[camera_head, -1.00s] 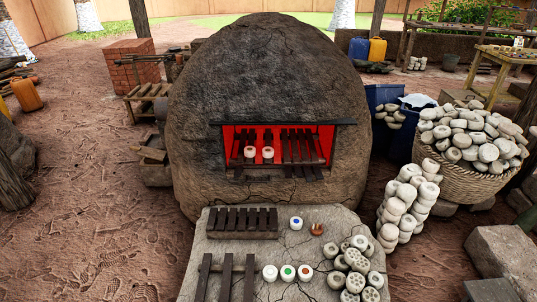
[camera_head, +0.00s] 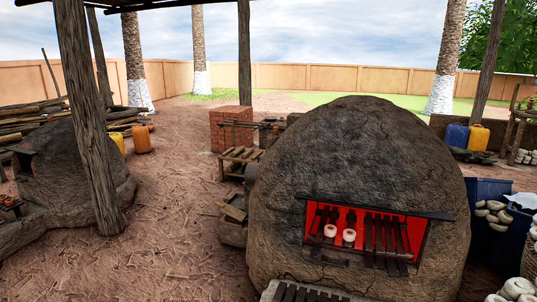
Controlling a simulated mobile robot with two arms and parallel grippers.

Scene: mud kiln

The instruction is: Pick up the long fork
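I cannot make out the long fork for certain. Some thin dark long pieces (camera_head: 252,124) lie across a stand beside the red brick block (camera_head: 230,118), left of the large mud kiln (camera_head: 345,155); they are too small to tell apart. Neither of my grippers is in view.
The kiln's glowing red opening holds two pale round pieces (camera_head: 349,236) and dark slats. A wooden bench (camera_head: 241,154) stands left of it. A post (camera_head: 84,110) and a smaller mud kiln (camera_head: 60,175) stand at left. Open dirt ground (camera_head: 165,240) lies between.

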